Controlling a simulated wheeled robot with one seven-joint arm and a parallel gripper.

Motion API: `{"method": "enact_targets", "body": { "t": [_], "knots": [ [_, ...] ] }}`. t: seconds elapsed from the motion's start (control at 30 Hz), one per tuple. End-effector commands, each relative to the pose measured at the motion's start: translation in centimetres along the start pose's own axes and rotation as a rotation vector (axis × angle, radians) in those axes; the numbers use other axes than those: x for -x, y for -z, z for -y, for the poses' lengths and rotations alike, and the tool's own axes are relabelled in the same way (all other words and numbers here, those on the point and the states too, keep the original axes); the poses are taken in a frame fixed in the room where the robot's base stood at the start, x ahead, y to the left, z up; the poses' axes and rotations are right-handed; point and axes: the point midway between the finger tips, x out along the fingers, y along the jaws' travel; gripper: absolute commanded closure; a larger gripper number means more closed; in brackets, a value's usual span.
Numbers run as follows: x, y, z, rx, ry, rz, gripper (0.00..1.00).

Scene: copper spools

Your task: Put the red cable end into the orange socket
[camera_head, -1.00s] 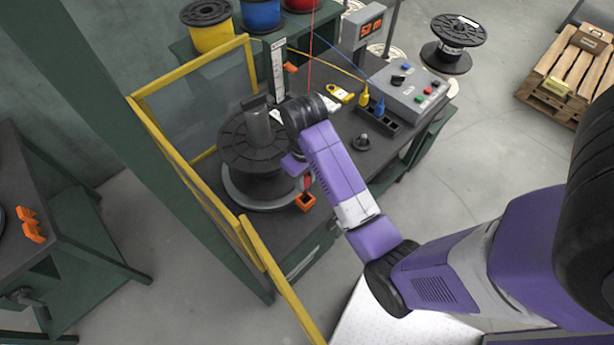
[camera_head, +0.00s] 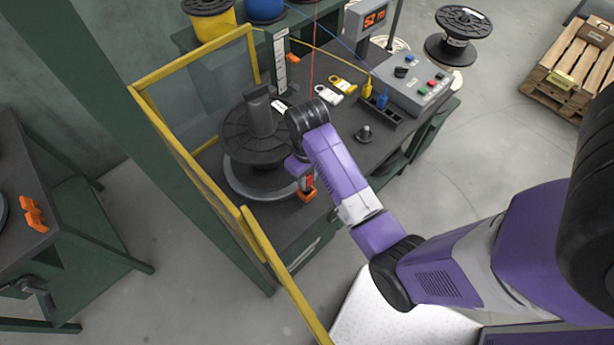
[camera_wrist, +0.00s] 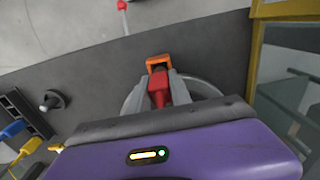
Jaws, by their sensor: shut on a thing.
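The red cable end (camera_wrist: 158,90) is between the two grey fingers of my gripper (camera_wrist: 160,88), which is shut on it. The orange socket (camera_wrist: 158,62) is just beyond the fingertips in the wrist view, and the red end's tip overlaps it there. In the head view the red cable end (camera_head: 308,182) shows under my wrist, right at the orange socket (camera_head: 309,195) on the dark bench top. I cannot tell how deep the tip sits, because my fingers and wrist hide part of it.
A large black spool (camera_head: 250,165) stands left of my gripper. A yellow-framed guard (camera_head: 190,150) runs along the bench's left side. A dark knob (camera_head: 364,133), a black block with blue and yellow plugs (camera_head: 385,112) and a grey control box (camera_head: 415,85) lie to the right.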

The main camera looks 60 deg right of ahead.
Motion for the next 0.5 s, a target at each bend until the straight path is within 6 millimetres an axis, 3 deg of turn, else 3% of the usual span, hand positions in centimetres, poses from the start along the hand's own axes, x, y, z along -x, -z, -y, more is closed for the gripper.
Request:
{"method": "enact_targets", "body": {
  "t": [0.5],
  "knots": [
    [-1.0,0.0,0.0,0.0,0.0,0.0,1.0]
  ]
}}
